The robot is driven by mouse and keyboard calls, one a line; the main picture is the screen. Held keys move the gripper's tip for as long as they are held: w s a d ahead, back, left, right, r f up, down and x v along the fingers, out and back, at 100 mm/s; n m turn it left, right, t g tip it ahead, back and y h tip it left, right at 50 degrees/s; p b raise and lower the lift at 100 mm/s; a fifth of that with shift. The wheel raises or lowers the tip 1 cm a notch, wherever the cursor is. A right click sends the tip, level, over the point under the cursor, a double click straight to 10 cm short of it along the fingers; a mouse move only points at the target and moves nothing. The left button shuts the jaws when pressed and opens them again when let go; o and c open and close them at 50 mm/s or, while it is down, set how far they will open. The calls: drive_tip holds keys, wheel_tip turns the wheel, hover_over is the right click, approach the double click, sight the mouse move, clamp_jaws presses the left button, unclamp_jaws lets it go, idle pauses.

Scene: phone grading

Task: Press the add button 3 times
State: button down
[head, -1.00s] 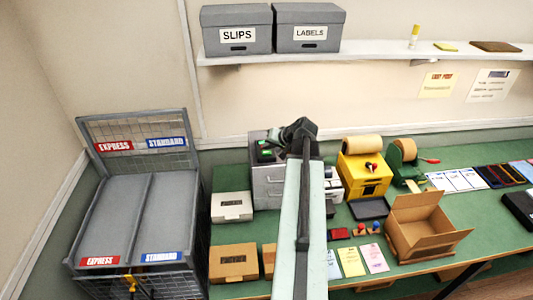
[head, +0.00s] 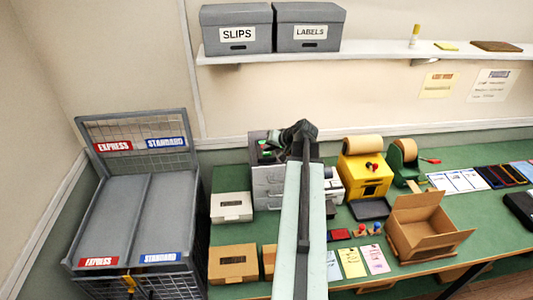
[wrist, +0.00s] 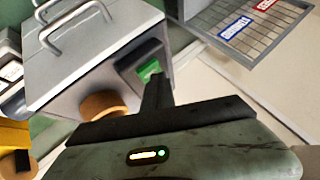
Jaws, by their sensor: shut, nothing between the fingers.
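A grey drawer unit (head: 268,188) stands at the back left of the green bench, and it also shows in the wrist view (wrist: 95,50). A green button (wrist: 149,70) in a dark housing sits on its top. Green also shows there in the head view (head: 265,144), partly hidden by my gripper. No add marking is readable. My gripper (wrist: 156,82) is shut and empty, with its tip over or against the near edge of the green button. I cannot tell whether it touches or presses it.
A brown round piece (wrist: 103,104) sits beside the button. The wire-backed sorting cart (head: 135,205) stands left of the bench. A yellow dispenser (head: 365,178) and an open carton (head: 425,230) lie to the right. The shelf (head: 370,50) hangs above.

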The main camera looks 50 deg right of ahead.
sight(268, 153)
drive_tip(key=shift+f, duration=0.15)
idle(0.3)
drive_tip(key=shift+r+p, duration=0.75)
drive_tip(key=shift+r, duration=0.1)
wheel_tip(268, 153, up, 5)
drive_tip(key=p, duration=0.5)
drive_tip(key=shift+r, duration=0.15)
